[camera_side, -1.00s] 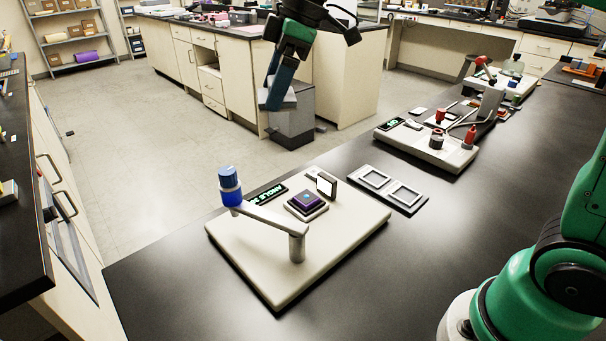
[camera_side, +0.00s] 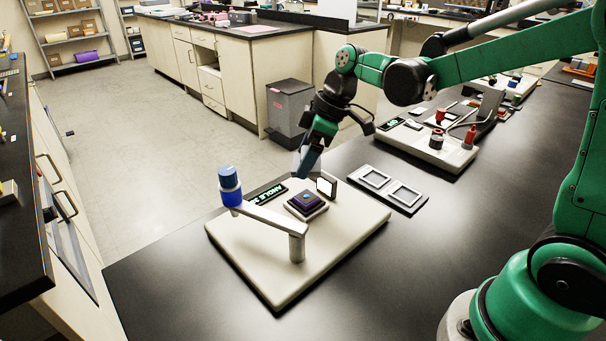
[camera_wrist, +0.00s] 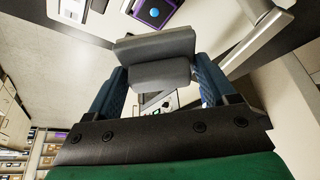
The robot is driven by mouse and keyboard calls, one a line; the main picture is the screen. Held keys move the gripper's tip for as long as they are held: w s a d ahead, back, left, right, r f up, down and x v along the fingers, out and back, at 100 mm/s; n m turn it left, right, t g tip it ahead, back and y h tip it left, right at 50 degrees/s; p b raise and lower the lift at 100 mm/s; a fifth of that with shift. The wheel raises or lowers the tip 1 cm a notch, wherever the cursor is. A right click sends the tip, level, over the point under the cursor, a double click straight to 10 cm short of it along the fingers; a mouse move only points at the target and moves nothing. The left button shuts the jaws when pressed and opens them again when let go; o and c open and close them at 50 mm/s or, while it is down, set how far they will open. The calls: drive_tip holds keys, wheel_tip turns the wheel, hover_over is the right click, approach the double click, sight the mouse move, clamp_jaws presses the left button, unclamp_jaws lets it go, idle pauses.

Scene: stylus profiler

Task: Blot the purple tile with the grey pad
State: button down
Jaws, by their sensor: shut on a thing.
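The purple tile (camera_side: 306,201) sits on a small stage on the cream instrument base (camera_side: 262,262). A blue spot shows on the tile in the wrist view (camera_wrist: 154,12). My gripper (camera_side: 310,160) is above and behind the tile in the side view, apart from it. In the wrist view its two blue fingers are shut on the grey pad (camera_wrist: 155,46), with the tile beyond the pad's far edge. In the side view the pad is hard to make out.
A post with a swing arm and blue-capped head (camera_side: 230,186) stands on the base, left and front of the tile. A small upright framed plate (camera_side: 326,186) and a green-lettered display (camera_side: 267,194) are near the tile.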

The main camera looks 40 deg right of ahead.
sight(299, 197)
drive_tip(key=shift+f, duration=2.6)
drive_tip(key=shift+f, duration=0.6)
drive_tip(key=shift+r, duration=3)
drive_tip(key=r+m, duration=0.1)
drive_tip(key=m, duration=0.1)
drive_tip(key=s+r+m+t+h, duration=0.1)
drive_tip(key=r+m, duration=0.1)
drive_tip(key=s+r+m+h, duration=0.1)
drive_tip(key=r+m, duration=0.1)
drive_tip(key=m, duration=0.1)
drive_tip(key=shift+r, duration=0.15)
drive_tip(key=shift+s+r+m+h, duration=0.35)
drive_tip(key=shift+r+m+h, duration=0.25)
drive_tip(key=shift+m, duration=0.4)
